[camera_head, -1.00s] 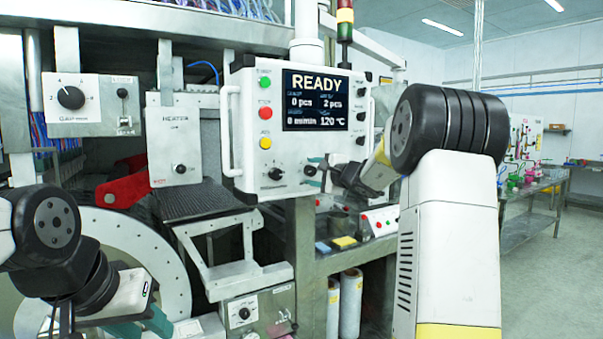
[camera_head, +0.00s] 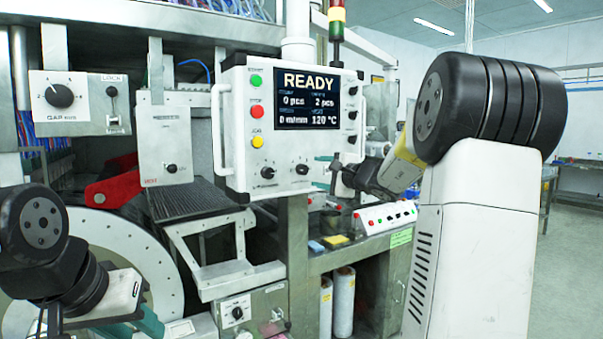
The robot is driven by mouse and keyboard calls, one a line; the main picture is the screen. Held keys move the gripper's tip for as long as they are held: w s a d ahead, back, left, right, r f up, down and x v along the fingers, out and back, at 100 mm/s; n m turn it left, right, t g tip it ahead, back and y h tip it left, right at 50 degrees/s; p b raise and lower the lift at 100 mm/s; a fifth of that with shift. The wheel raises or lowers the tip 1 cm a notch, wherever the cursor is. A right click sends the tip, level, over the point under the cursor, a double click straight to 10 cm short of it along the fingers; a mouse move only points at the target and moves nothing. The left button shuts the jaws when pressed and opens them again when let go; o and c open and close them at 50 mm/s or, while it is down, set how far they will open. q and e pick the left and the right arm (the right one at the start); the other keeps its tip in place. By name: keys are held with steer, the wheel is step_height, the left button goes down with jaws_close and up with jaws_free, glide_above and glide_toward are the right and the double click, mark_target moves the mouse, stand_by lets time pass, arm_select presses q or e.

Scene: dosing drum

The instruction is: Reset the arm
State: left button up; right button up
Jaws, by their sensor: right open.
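My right gripper (camera_head: 333,172) is open, at the lower right corner of the white control panel (camera_head: 240,120). My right arm rises large at the right and reaches in toward the panel. My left gripper (camera_head: 140,324) is low at the left, in front of the machine, with teal finger parts showing and its tips partly cut off by the lower edge. The panel's screen reads READY, 0 pcs, 2 pcs, 0 m/min and 120 °C.
A heater box (camera_head: 163,145) with a dark ribbed chute (camera_head: 195,200) stands left of the panel. A small button box (camera_head: 385,216) sits on the bench right of it. A large pale round plate (camera_head: 130,250) is behind my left arm. Floor at the far right is clear.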

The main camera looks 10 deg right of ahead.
steer(key=s+a+f+n+g+y, duration=0.1)
steer(key=s+a+f+n+g, duration=0.3)
steer(key=s+a, duration=0.5)
steer(key=s+a+f+n+g+y, duration=0.1)
steer(key=s+a+n+g+y, duration=0.15)
steer(key=s+a+n, duration=0.6)
steer(key=s+d+f+n+g+h, duration=0.1)
steer(key=s+d+f+h, duration=0.1)
steer(key=s, duration=0.4)
steer(key=s+d+f+n+g+h, duration=0.1)
steer(key=s+d+f+h, duration=0.1)
steer(key=s+f, duration=0.3)
steer(key=s+d+f+n+g+h, duration=0.1)
steer(key=s+d+f+n+h, duration=0.1)
steer(key=s, duration=0.6)
step_height(320, 180, down, 2)
steer(key=shift+s+d+h, duration=0.3)
steer(key=shift+d+h, duration=0.25)
steer(key=shift+d, duration=0.1)
steer(key=shift+r+g, duration=0.1)
steer(key=shift+g, duration=0.15)
steer(key=shift+c, duration=0.3)
